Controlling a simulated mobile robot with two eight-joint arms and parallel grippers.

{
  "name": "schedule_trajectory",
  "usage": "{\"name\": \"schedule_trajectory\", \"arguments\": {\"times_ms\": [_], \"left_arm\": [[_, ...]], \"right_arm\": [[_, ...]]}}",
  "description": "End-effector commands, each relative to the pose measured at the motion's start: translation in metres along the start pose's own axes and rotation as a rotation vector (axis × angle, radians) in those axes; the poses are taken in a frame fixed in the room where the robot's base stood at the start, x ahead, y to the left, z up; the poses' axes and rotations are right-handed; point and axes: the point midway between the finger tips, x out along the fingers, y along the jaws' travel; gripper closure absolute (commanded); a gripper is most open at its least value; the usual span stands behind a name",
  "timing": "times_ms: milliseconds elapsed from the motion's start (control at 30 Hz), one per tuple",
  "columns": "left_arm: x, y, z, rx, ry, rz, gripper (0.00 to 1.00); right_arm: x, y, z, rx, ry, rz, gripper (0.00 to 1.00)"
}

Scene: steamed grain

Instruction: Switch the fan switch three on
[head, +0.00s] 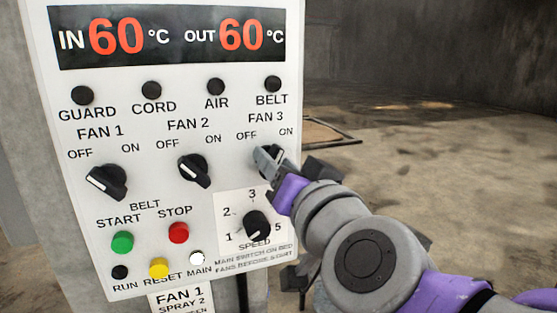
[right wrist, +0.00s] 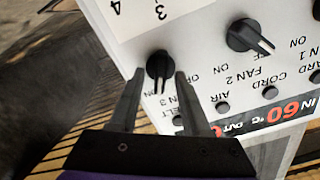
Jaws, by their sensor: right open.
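The fan 3 switch is a black rotary knob with a white pointer line, on a white control panel (head: 140,190). In the head view my right gripper (head: 267,158) covers most of it, below the "FAN 3", OFF and ON labels. In the right wrist view, where the panel is upside down, the fan 3 knob (right wrist: 158,64) sits between the tips of my open right gripper (right wrist: 156,74). Its pointer runs straight down in that picture, towards the gap between its labels, near ON. I cannot tell if the fingers touch it. My left gripper is not in view.
The fan 2 knob (head: 194,170) and fan 1 knob (head: 106,181) are to the left, both pointing towards OFF. The speed knob (head: 257,225) is just below my gripper. Green (head: 122,242), red (head: 178,232) and yellow (head: 159,268) buttons are lower left. Open floor lies right.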

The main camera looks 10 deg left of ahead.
Motion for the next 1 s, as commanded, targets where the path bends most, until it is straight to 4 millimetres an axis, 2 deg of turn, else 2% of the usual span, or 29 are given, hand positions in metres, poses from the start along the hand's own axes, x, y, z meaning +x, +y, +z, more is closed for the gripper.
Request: {"name": "schedule_trajectory", "arguments": {"times_ms": [300,567,867,1000], "left_arm": [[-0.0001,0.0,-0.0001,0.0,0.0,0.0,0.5],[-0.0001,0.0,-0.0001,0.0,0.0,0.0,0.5],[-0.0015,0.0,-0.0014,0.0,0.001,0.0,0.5],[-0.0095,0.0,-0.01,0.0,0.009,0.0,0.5]], "right_arm": [[0.0025,0.0001,0.0004,-0.001,-0.001,0.0,0.54],[0.0024,0.0001,0.0004,-0.001,-0.001,0.0,1.0],[0.0023,-0.0002,-0.0002,0.012,0.0,0.0,1.0],[0.0024,-0.0006,-0.0017,0.117,0.0,-0.001,1.0]]}}
